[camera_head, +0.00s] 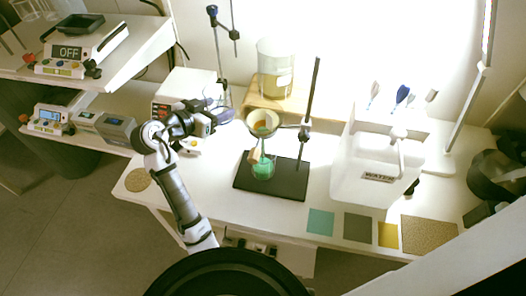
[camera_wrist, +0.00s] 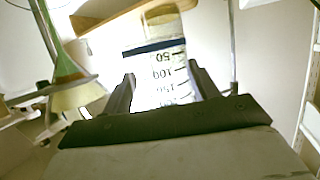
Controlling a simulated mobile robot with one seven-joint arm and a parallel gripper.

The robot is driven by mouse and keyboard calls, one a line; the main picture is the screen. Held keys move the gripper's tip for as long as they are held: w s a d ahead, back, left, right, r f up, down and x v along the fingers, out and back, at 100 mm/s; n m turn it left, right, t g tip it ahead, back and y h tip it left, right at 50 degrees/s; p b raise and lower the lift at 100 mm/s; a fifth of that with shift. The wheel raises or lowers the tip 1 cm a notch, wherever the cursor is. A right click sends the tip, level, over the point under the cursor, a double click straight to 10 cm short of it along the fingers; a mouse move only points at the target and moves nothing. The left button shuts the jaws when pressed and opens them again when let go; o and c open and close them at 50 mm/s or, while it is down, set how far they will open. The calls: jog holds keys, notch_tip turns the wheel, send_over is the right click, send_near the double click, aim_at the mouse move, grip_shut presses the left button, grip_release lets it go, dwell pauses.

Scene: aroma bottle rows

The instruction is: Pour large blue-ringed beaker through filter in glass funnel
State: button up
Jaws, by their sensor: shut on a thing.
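My gripper (camera_wrist: 160,88) is shut on the clear blue-ringed beaker (camera_wrist: 165,72), with one finger on each side. Its blue ring and its scale marks show in the wrist view, but its mouth is hidden. In the head view my gripper (camera_head: 222,113) is left of the glass funnel, and the held beaker is hard to make out. The glass funnel (camera_head: 262,122) sits in the stand, with an orange-brown and green patch inside. A glass vessel (camera_head: 263,170) with green liquid stands below it. A pale cone with green also shows at left in the wrist view (camera_wrist: 72,85).
The stand has a black base (camera_head: 271,177) and an upright rod (camera_head: 310,95). A large beaker of yellowish liquid (camera_head: 277,75) stands on a wooden shelf behind. A white WATER container (camera_head: 375,170) is to the right. Coloured mats lie along the front edge. A second stand (camera_head: 220,50) rises behind my gripper.

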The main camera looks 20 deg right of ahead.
jog(key=shift+w+a+r+p, duration=0.25)
jog(key=shift+w+a+r, duration=0.1)
jog(key=shift+r, duration=0.2)
jog(key=shift+w+a+r+p, duration=0.25)
jog(key=shift+w+r, duration=0.1)
jog(key=shift+r, duration=0.15)
jog(key=w+a+r, duration=0.2)
jog(key=r, duration=0.1)
jog(key=shift+w, duration=0.2)
jog(key=shift+a+f, duration=0.1)
jog(key=shift+a, duration=0.05)
dwell(2.5)
